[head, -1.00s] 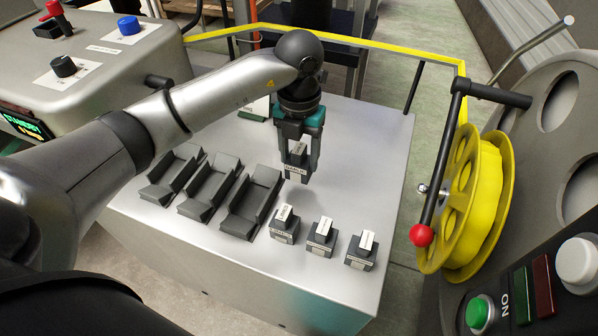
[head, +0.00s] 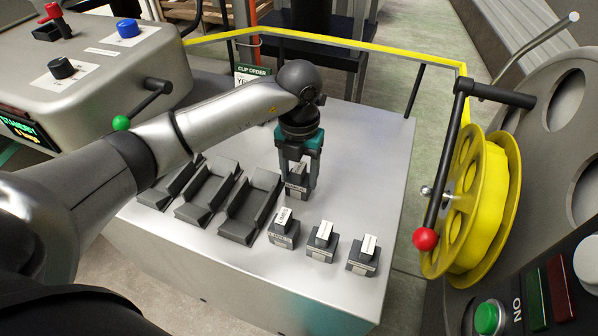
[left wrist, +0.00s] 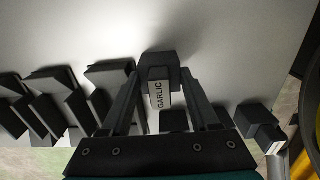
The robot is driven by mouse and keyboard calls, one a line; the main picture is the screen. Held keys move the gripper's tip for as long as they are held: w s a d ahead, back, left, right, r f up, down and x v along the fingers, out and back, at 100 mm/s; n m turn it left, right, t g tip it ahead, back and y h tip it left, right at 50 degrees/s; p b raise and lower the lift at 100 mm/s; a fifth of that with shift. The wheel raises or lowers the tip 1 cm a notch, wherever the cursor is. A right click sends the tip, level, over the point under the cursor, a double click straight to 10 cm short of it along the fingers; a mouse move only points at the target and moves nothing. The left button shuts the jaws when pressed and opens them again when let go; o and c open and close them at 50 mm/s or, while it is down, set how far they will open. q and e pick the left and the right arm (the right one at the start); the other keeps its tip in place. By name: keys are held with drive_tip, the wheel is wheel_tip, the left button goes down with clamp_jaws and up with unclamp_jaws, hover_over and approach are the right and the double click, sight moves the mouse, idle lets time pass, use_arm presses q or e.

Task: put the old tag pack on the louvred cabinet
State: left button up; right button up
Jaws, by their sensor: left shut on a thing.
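My left gripper (head: 298,190) is shut on a dark block-shaped pack (head: 296,178) with a white label, over the grey metal top. In the left wrist view the pack (left wrist: 159,62) sits between the fingers (left wrist: 163,102), and its label reads GARLIC. I cannot tell whether its base touches the top. Three similar dark packs with white labels stand in a row nearer the front: left (head: 284,228), middle (head: 322,242) and right (head: 363,255). I cannot identify a louvred cabinet in these views. My right gripper is not in view.
Three dark angled holders (head: 249,206) sit on the metal top (head: 370,150) left of the gripper. A yellow rail (head: 380,52) runs behind. A yellow reel (head: 480,200) with a red-knobbed crank stands right, and a control console (head: 100,60) left. The top right of the gripper is clear.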

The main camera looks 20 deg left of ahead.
use_arm(q)
drive_tip(key=o, duration=1.4)
drive_tip(key=shift+o, duration=0.2)
drive_tip(key=shift+r, duration=0.2)
wheel_tip(320, 180, up, 10)
drive_tip(key=p, duration=0.4)
drive_tip(key=shift+r, duration=0.95)
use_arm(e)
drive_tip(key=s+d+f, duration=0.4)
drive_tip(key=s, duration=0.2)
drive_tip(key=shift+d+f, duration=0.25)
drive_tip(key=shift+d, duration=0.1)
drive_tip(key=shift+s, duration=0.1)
